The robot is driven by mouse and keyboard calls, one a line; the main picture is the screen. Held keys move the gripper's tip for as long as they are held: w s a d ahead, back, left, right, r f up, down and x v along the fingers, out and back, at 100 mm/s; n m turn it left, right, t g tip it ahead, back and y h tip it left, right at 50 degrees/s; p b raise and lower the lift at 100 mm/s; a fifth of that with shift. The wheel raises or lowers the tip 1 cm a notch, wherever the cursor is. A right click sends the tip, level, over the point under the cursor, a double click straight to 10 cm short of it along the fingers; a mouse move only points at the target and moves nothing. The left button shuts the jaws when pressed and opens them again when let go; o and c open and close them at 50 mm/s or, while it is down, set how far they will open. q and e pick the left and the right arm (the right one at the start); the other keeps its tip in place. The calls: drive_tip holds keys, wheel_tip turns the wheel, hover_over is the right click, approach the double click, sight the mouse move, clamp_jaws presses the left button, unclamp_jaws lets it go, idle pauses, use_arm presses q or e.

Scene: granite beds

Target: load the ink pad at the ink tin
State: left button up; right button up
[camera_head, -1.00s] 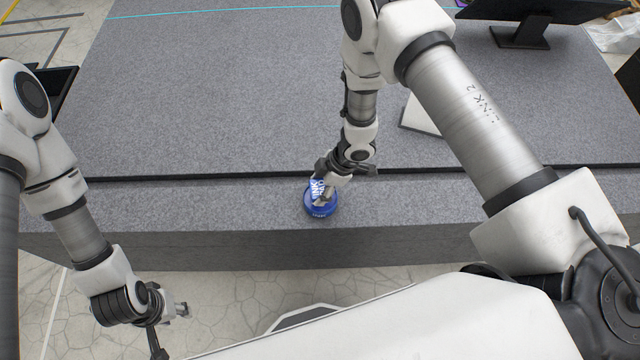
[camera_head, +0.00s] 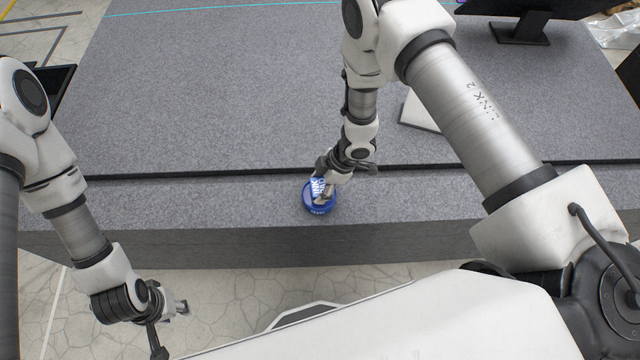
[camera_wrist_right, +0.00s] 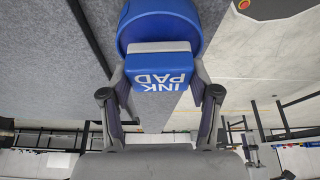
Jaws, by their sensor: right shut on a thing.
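The blue ink pad, lettered "INK PAD", is held between the fingers of my right gripper in the right wrist view: pad (camera_wrist_right: 160,72), gripper (camera_wrist_right: 160,95). In the head view the ink pad (camera_head: 318,187) is over the round blue ink tin (camera_head: 320,206), near the front edge of the grey granite bed. The ink tin also shows in the right wrist view (camera_wrist_right: 130,38), just beyond the pad. I cannot tell whether pad and tin touch. My right gripper (camera_head: 325,192) is shut on the pad. My left gripper (camera_head: 180,309) is off the bed, over the floor, seemingly empty.
The granite bed (camera_head: 220,95) is wide and mostly clear, with a dark step line (camera_head: 230,173) behind the tin. A dark monitor (camera_head: 520,30) stands at the back right.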

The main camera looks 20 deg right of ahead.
drive_tip(key=shift+f+b, duration=0.5)
drive_tip(key=shift+f, duration=0.15)
idle(1.3)
wheel_tip(320, 180, up, 7)
drive_tip(key=p, duration=0.6)
drive_tip(key=shift+r, duration=0.1)
